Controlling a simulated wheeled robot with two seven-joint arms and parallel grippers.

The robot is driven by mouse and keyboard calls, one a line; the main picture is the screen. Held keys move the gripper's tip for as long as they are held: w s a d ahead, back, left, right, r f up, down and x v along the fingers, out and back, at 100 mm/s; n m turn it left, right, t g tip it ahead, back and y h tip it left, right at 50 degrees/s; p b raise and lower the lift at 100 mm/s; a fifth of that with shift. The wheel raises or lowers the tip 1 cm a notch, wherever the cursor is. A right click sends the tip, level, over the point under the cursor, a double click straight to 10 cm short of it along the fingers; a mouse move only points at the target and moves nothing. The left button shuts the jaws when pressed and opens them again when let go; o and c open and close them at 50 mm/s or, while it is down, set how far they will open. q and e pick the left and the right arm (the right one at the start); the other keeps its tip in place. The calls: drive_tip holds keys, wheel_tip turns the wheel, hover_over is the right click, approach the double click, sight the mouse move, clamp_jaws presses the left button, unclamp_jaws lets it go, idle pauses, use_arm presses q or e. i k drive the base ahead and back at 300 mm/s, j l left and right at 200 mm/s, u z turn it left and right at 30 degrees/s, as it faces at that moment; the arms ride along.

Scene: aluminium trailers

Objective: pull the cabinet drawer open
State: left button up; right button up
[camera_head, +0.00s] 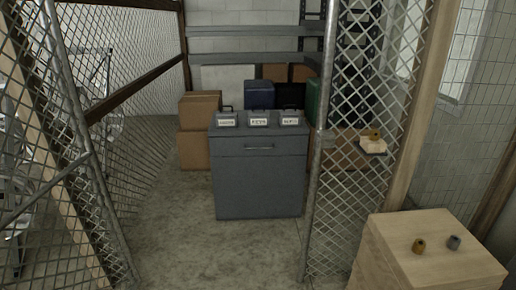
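A grey-blue cabinet (258,187) stands on the concrete floor inside a wire-mesh cage, facing me. Its drawer (259,146) is at the top of the front face and looks closed. A horizontal bar handle (259,148) runs across the middle of the drawer. Several small labelled boxes (259,119) stand in a row on the cabinet top. Neither of my grippers shows in the head view.
Mesh panels stand left (75,170) and right (345,150) of an open gap before the cabinet. A wooden block (430,250) with two small cylinders is at front right. Cardboard boxes (195,149) and shelves (250,57) are behind. The floor (200,245) in front is clear.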

sight(285, 144)
drive_tip(key=i+l, duration=0.15)
drive_tip(key=i, duration=0.4)
drive_tip(key=i+l, duration=0.1)
drive_tip(key=i, duration=0.45)
drive_tip(key=i+l, duration=0.15)
drive_tip(key=i, duration=0.4)
drive_tip(key=i+l, duration=0.1)
drive_tip(key=i, duration=0.45)
